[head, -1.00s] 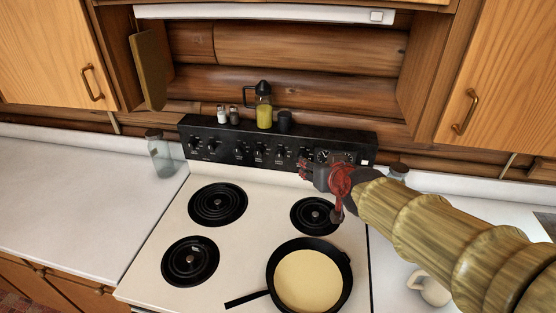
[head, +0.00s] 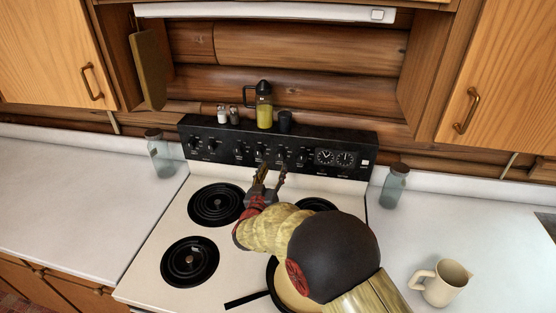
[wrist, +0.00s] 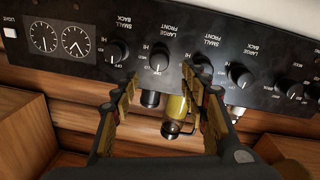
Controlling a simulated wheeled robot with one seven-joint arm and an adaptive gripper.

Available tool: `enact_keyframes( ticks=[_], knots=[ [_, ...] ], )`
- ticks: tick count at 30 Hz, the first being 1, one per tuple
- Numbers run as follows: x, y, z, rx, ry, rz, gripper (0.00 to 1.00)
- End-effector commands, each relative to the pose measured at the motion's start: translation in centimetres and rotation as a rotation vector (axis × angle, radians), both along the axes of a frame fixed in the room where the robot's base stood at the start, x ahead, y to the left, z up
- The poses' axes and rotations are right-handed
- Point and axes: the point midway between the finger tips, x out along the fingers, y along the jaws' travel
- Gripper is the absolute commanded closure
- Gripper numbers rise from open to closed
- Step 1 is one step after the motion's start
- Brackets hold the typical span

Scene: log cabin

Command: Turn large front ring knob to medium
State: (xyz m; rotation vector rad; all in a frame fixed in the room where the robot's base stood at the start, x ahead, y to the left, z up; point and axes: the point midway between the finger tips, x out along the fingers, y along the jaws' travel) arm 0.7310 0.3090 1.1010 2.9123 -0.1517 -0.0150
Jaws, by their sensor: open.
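The large front ring knob (wrist: 159,57) is a round black knob with a pale pointer, under an upside-down "LARGE FRONT" label in the wrist view. Its pointer seems to be near the OFF mark. In the head view the knob (head: 281,154) is second from the clocks on the black control panel (head: 225,145). My gripper (head: 273,172) is open and empty in front of the panel, below the knob in the head view. In the wrist view its fingers (wrist: 160,76) are spread, with the knob between and beyond their tips. I see no contact.
Neighbouring knobs, small back (wrist: 118,50) and small front (wrist: 201,68), sit close on either side. A frying pan (head: 256,297) is partly hidden by my arm. An oil bottle (head: 264,112) and shakers (head: 222,115) stand atop the panel. A jug (head: 440,283) stands at right.

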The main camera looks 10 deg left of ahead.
Motion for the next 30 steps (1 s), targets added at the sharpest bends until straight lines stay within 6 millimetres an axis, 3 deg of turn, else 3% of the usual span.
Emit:
enact_keyframes(
  ticks=[13,25,30],
  knots=[
    [6.1,-0.7,0.0,0.002,0.0,0.001,0.55],
    [6.8,-0.8,0.1,0.001,0.001,0.002,0.56],
    [6.8,-0.8,0.1,0.001,0.001,0.002,0.66]
  ],
)
